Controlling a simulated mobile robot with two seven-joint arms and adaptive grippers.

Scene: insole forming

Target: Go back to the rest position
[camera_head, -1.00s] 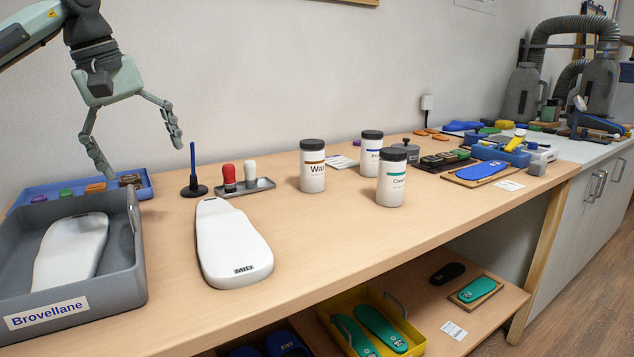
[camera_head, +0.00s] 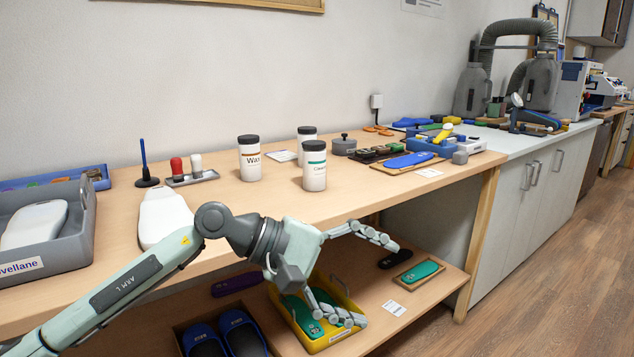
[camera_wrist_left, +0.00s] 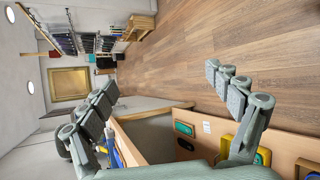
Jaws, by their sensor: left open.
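My left gripper (camera_head: 362,278) is open and empty in the head view. It hangs in front of the bench's front edge, with its fingers over the view of the lower shelf. In the left wrist view its two fingers (camera_wrist_left: 168,112) stand wide apart with nothing between them. My left arm comes in from the lower left and crosses in front of the bench. My right gripper is not in view.
The wooden bench (camera_head: 330,205) carries a white insole form (camera_head: 163,216), a grey Brovellane tray (camera_head: 80,240) and several jars, including a Wax jar (camera_head: 249,160). On the lower shelf are a yellow bin (camera_head: 345,300) and blue slippers (camera_head: 240,330). The floor (camera_head: 540,270) at right is clear.

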